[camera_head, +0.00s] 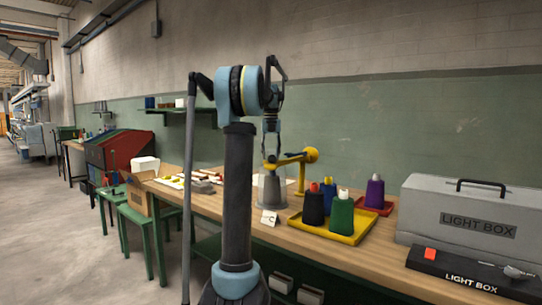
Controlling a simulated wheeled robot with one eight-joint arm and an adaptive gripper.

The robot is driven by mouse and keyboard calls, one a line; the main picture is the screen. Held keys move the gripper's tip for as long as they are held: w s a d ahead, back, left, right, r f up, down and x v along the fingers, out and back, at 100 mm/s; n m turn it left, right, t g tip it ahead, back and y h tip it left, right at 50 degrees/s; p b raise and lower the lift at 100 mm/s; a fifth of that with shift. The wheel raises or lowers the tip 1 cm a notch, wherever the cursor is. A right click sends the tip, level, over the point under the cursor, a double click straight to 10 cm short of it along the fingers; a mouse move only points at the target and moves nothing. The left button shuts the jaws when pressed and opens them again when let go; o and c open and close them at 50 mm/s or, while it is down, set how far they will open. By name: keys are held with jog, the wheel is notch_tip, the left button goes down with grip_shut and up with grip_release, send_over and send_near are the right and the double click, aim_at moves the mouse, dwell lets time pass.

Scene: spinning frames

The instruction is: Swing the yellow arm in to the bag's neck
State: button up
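The yellow arm (291,160) stands out level over the wooden bench, with a round yellow disc (311,155) at its right end. Its left end reaches over a grey, upright, bag-like body (271,190), just below my gripper. I cannot tell for sure that this body is the bag, and its neck is not clear. My gripper (270,155) points down at the left end of the yellow arm, seeming close to it or touching. The fingers are too small and overlapped to show whether they are open or shut.
A yellow tray (349,238) with dark and green bottles stands right of the grey body, a red tray (387,208) with a purple bottle behind it. A small white card (269,217) stands in front. A grey light box (470,220) fills the bench's right end.

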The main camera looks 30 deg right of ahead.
jog(key=shift+r, duration=0.55)
notch_tip(320, 180, up, 11)
jog(key=shift+f, duration=0.1)
dwell(0.5)
